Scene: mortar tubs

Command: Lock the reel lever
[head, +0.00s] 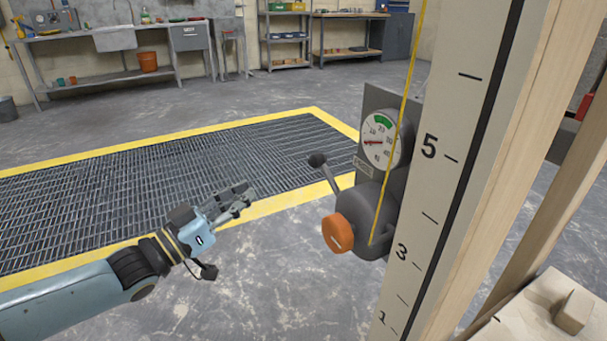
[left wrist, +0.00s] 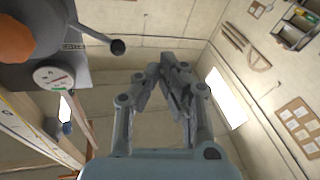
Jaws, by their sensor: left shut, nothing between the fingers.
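The reel (head: 369,212) is a dark grey drum on a grey plate, with an orange knob (head: 338,233) at its front and a yellow line running up from it. The reel lever (head: 326,172) is a dark rod with a round black ball end, slanting up and left from the drum. The lever's ball (left wrist: 118,47) also shows in the left wrist view, above and left of the fingers. My left gripper (head: 243,192) is shut and empty, to the left of the lever and apart from it. Its fingers (left wrist: 172,78) meet in the left wrist view. My right gripper is out of view.
A dial gauge (head: 381,138) sits above the reel. A tall numbered board (head: 450,165) and wooden posts stand to the right. A floor grate with a yellow border (head: 300,211) lies behind my gripper. The space between gripper and lever looks clear.

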